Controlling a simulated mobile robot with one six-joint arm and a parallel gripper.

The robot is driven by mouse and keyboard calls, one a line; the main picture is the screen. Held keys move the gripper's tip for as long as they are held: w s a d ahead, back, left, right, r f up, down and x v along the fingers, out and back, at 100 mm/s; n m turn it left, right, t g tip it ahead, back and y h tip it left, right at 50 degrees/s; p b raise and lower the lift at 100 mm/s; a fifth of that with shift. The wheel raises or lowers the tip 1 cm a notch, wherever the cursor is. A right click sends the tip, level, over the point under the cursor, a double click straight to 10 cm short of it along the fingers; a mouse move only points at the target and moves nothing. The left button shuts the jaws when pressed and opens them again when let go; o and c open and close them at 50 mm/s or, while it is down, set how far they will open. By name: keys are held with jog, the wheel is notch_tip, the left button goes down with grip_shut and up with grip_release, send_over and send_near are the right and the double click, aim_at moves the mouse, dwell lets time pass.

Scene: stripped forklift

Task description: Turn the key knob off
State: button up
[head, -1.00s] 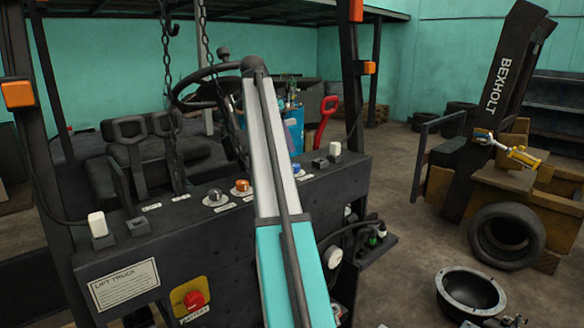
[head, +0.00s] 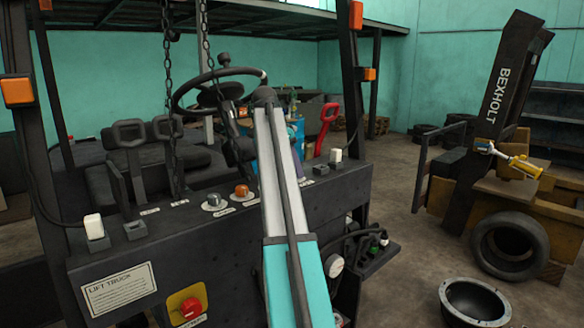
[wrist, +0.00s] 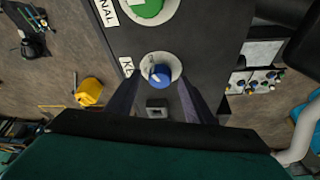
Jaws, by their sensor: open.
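The key knob is a blue knob (wrist: 159,76) on a pale round plate on the dark panel. In the wrist view, a partly covered label starting with "K" (wrist: 128,68) lies beside it. A small pale piece stands at the knob's upper left edge. My gripper (wrist: 160,84) is open, with one finger on either side of the knob in the picture. Gaps show between the knob and both fingers, and I cannot tell their height above the panel. In the head view, my arm covers the gripper.
A green knob (wrist: 145,5) sits above the blue one in the wrist view, and a small grey switch block (wrist: 157,107) below it. In the head view, orange (head: 241,191) and dark (head: 213,200) knobs, a red button (head: 190,307) and hanging chains are left of my arm.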

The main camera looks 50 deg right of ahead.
jog(key=shift+f, duration=0.1)
jog(key=c, duration=0.9)
jog(key=shift+s+a, duration=0.1)
jog(key=shift+a, duration=0.25)
jog(key=shift+c, duration=0.7)
jog(key=shift+d, duration=0.3)
jog(key=shift+n, duration=0.4)
jog(key=n+t, duration=0.2)
jog(key=n, duration=0.3)
jog(key=shift+s, duration=0.2)
jog(key=n+t, duration=0.1)
jog(key=n, duration=0.2)
jog(key=n+t+y, duration=0.1)
jog(key=n, duration=0.2)
jog(key=shift+s+d, duration=0.1)
jog(key=shift+d, duration=0.05)
